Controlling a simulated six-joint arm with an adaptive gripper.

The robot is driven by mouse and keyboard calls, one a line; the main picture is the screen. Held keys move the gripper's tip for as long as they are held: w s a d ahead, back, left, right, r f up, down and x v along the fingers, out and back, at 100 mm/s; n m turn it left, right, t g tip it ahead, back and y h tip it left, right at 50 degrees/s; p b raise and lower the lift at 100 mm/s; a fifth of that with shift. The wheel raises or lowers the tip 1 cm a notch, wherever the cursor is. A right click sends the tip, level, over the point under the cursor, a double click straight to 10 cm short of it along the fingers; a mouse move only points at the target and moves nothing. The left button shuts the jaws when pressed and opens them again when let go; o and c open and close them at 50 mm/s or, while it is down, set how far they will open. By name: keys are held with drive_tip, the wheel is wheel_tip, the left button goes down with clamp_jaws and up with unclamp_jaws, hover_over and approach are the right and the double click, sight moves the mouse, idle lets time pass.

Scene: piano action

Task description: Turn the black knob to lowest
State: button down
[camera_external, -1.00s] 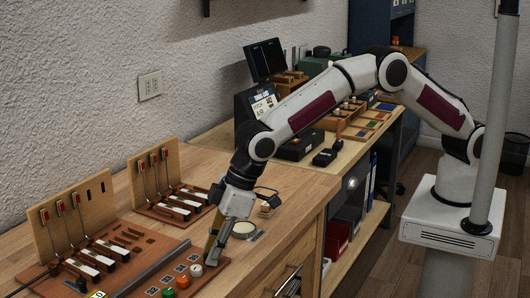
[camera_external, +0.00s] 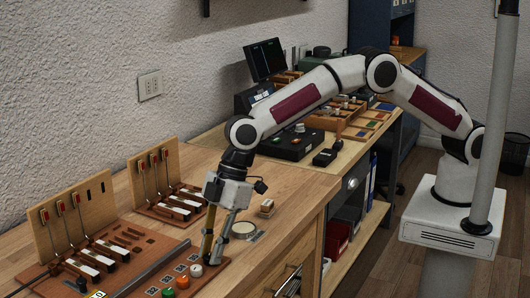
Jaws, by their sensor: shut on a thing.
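My gripper (camera_external: 213,259) points down at the back right corner of the brown control board (camera_external: 134,254) on the wooden bench. Its two fingers are closed in at the far end of a row of knobs, and by its place there the black knob sits between the fingertips. The fingers hide that knob almost wholly, so its pointer and setting cannot be seen. The white knob (camera_external: 196,270), orange knob (camera_external: 182,282) and green knob (camera_external: 167,293) stand free in the same row, in front and to the left of the fingers.
A round pale dish (camera_external: 243,230) and a small wooden block (camera_external: 266,206) stand right of the gripper. Upright wooden panels with red-topped levers (camera_external: 70,227) stand at the back left. The bench is clear between the dish and the front edge.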

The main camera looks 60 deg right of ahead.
drive_tip(key=shift+w+n+g, duration=0.15)
drive_tip(key=shift+n+g, duration=0.65)
drive_tip(key=shift+n, duration=1.1)
drive_tip(key=c, duration=1.9)
unclamp_jaws()
drive_tip(key=shift+d+r, duration=0.1)
drive_tip(key=shift+d+r, duration=0.2)
drive_tip(key=shift+r, duration=0.2)
drive_tip(key=shift+w+d, duration=0.2)
drive_tip(key=shift+d, duration=1.8)
drive_tip(key=shift+w+d, duration=0.25)
drive_tip(key=shift+d, duration=1.7)
drive_tip(key=shift+w+d, duration=0.2)
drive_tip(key=shift+d, duration=1.8)
